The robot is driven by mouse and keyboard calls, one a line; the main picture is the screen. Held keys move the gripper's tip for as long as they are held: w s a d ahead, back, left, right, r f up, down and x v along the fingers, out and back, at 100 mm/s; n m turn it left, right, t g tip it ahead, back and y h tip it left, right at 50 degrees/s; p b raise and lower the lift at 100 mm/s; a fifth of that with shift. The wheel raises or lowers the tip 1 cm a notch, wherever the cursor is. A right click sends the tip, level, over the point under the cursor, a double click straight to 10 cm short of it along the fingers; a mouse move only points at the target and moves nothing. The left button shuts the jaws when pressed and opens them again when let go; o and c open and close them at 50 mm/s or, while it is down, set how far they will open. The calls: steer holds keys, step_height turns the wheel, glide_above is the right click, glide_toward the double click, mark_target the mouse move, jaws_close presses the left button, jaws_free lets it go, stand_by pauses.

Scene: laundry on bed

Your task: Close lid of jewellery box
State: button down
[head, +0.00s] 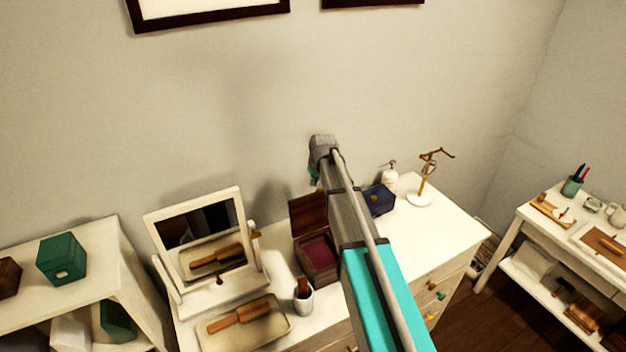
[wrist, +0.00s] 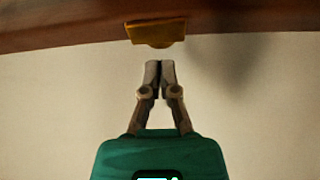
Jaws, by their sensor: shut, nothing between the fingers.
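The jewellery box (head: 319,262) is brown wood with a dark red lining and stands on the white dresser. Its lid (head: 308,213) is open, raised at the back. In the wrist view, a brown wooden edge, seemingly the lid's (wrist: 70,34), runs across the top with a brass tab (wrist: 156,32) on it. My gripper (wrist: 160,65) is shut and empty, its fingertips just below the tab in the picture and apparently apart from it. In the head view, my arm passes in front of the box's right side and my fingers are mostly hidden.
The wall is behind.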

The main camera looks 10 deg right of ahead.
steer(key=shift+s+d, duration=0.25)
steer(key=shift+s, duration=0.7)
steer(key=shift+r, duration=0.1)
steer(key=shift+s+d, duration=0.1)
steer(key=shift+d, duration=0.05)
